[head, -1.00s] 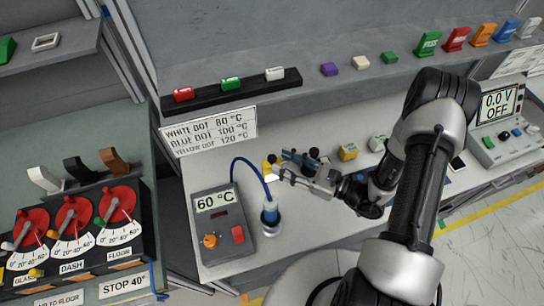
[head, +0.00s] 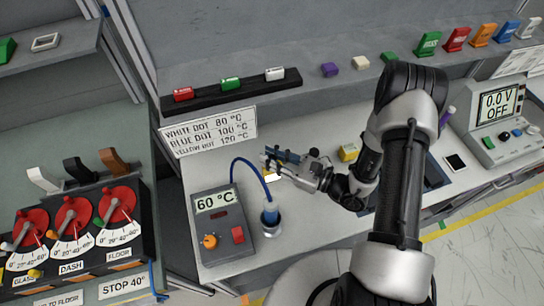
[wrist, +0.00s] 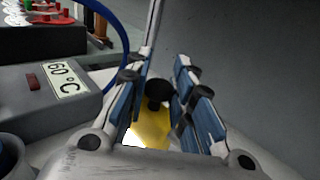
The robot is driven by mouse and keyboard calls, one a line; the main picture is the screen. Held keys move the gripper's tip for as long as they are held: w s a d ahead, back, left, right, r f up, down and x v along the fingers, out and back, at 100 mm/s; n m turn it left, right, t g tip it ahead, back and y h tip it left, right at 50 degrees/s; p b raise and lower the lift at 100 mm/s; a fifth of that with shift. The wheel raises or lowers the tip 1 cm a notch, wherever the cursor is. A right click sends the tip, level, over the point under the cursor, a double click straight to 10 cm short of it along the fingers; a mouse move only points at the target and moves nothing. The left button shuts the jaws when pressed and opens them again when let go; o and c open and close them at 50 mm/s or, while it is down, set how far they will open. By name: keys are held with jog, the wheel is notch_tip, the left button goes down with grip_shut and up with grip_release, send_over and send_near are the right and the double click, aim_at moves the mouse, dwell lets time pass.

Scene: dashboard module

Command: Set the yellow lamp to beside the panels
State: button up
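The yellow lamp (head: 268,172) is on or just above the white bench, right of the 60 °C control box, with a bright white patch at its lower side. My gripper (head: 274,163) is over it, pointing left. In the wrist view the lamp (wrist: 152,128) shows between my two blue-padded fingers (wrist: 162,100), and a gap seems to show beside the right finger. The fingers look apart; whether either touches the lamp is hidden. A dark round knob shows in front of the lamp. I cannot tell which parts are the task's panels.
The control box (head: 221,228) with a blue cable and a blue-handled tool (head: 271,212) in a holder stands close left. A shelf with coloured blocks runs behind.

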grip_shut()
